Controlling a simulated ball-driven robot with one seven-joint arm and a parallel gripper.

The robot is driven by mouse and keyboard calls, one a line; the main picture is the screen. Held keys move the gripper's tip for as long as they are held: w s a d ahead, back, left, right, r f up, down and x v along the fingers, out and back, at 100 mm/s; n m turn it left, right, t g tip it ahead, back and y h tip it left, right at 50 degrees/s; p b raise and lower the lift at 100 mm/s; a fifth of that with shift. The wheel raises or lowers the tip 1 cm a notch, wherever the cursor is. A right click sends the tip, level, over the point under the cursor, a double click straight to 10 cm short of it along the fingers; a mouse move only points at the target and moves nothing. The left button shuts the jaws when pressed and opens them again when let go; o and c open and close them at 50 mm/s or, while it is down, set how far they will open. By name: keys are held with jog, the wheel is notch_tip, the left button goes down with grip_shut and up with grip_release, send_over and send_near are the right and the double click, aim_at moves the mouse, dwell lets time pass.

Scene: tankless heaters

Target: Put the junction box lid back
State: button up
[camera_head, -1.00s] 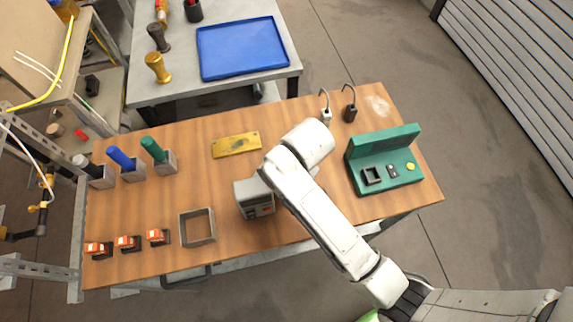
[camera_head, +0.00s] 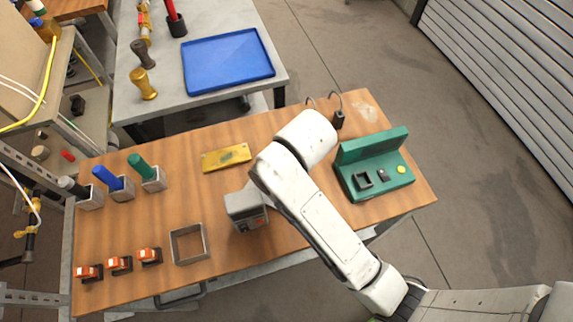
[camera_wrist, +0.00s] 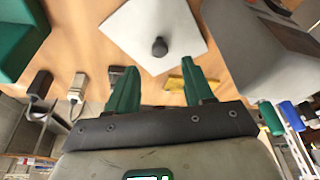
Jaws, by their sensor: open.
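A pale grey square plate with a dark round knob (camera_wrist: 153,34), which looks like the lid, lies flat on the wooden bench in the wrist view. In the head view it is hidden behind my arm. My gripper (camera_wrist: 160,82) is open and empty. Its two green fingers point toward the plate, with the knob beyond the gap between their tips. A grey box (camera_head: 246,208) stands left of my arm and also shows beside the plate in the wrist view (camera_wrist: 262,50). I cannot tell whether it is the junction box.
The bench (camera_head: 140,215) also holds a hollow square frame (camera_head: 206,243), a yellow plate (camera_head: 226,157), a green station (camera_head: 375,165), several coloured handles and small orange-topped blocks. A padlock-like black item (camera_head: 338,119) stands at the back. A grey table with a blue tray (camera_head: 227,62) is behind.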

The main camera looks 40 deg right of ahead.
jog(key=v, duration=0.6)
jog(key=shift+m+g, duration=0.3)
jog(key=shift+g, duration=0.2)
jog(key=s+d+f, duration=0.1)
jog(key=s+f, duration=0.1)
jog(key=s+d+f, duration=0.1)
jog(key=s+f, duration=0.1)
jog(key=s+d+f, duration=0.2)
jog(key=shift+s+d, duration=0.1)
jog(key=shift+s, duration=0.3)
jog(key=shift+m+g+h, duration=0.3)
jog(key=shift+m+g, duration=0.2)
jog(key=shift+g, duration=0.1)
jog(key=s+d+f, duration=0.1)
jog(key=s+f, duration=0.1)
jog(key=s, duration=0.1)
jog(key=s+d+f, duration=0.1)
jog(key=s+f, duration=0.1)
jog(key=s, duration=0.2)
jog(key=s+d+f, duration=0.1)
jog(key=s+d, duration=0.1)
jog(key=s, duration=0.1)
jog(key=shift+s+d+f, duration=0.1)
jog(key=shift+s+f, duration=0.3)
